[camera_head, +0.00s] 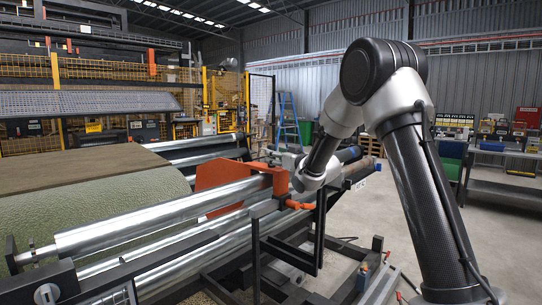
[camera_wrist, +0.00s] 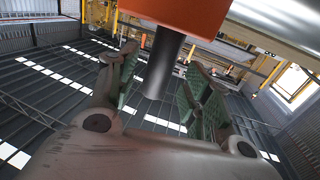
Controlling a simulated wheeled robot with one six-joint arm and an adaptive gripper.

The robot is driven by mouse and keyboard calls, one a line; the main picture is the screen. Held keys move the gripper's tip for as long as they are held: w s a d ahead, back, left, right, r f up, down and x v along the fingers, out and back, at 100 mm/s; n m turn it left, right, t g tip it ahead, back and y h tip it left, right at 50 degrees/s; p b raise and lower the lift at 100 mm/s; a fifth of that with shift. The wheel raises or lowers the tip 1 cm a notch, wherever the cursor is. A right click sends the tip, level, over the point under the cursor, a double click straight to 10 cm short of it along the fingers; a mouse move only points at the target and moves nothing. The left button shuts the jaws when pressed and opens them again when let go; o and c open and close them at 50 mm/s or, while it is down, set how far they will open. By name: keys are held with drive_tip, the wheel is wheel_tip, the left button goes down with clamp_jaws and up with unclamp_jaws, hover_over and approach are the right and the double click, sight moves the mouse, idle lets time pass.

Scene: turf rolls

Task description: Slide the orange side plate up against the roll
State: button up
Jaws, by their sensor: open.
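The orange side plate (camera_head: 222,177) stands at the right end of the green turf roll (camera_head: 110,210), behind a shiny metal roller. Whether the plate touches the roll cannot be told. An orange block (camera_head: 280,181) sits at the roller's right end, by my arm's end. In the wrist view, my gripper (camera_wrist: 162,62) is open, with green-padded fingers either side of a dark round post (camera_wrist: 163,60). The post hangs from an orange part (camera_wrist: 182,12) at the top. Contact between pads and post is not clear. In the head view my fingers are mostly hidden.
Long metal rollers (camera_head: 165,213) and a black frame (camera_head: 285,262) lie below and around my arm's end. A blue stepladder (camera_head: 289,120) stands behind. A grey workbench (camera_head: 503,188) is at the right. Open concrete floor (camera_head: 365,210) lies between.

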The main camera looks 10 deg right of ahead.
drive_tip(key=shift+x, duration=1.65)
clamp_jaws()
drive_tip(key=s+a, duration=0.1)
drive_tip(key=a, duration=0.1)
drive_tip(key=s+a, duration=0.3)
drive_tip(key=a, duration=0.1)
drive_tip(key=shift+s, duration=0.25)
unclamp_jaws()
